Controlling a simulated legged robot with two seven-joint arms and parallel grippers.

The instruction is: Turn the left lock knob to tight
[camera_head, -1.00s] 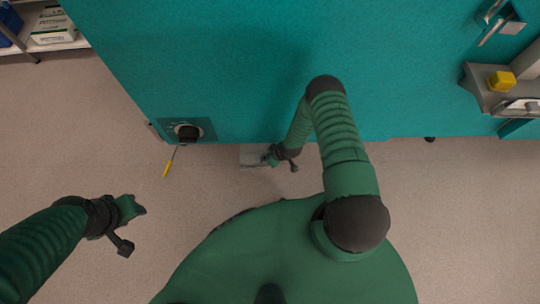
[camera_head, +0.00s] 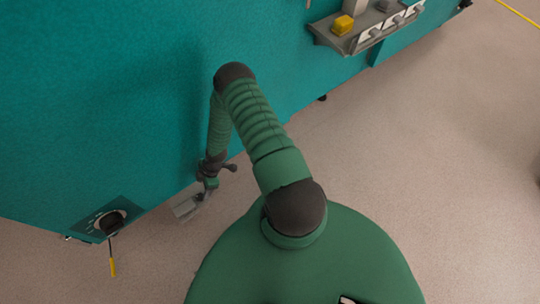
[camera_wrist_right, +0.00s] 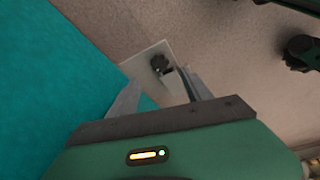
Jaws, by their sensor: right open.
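A black knob (camera_wrist_right: 159,63) stands on a pale grey plate (camera_wrist_right: 150,82) in the right wrist view. In the head view the grey plate (camera_head: 184,209) sits low beside the teal chamber, and its knob cannot be made out. My right gripper (camera_wrist_right: 162,77) is open, and its two fingers reach toward the plate on either side of the knob, with no clear contact. In the head view my right gripper (camera_head: 203,192) is small and points down at the plate. The left gripper does not show in the head view.
A larger black dial (camera_head: 111,221) is on the teal chamber wall (camera_head: 110,110) at lower left, with a yellow-tipped item (camera_head: 112,267) below it. A grey shelf (camera_head: 330,38) with a yellow block (camera_head: 343,25) juts out at upper right. Floor at right is clear.

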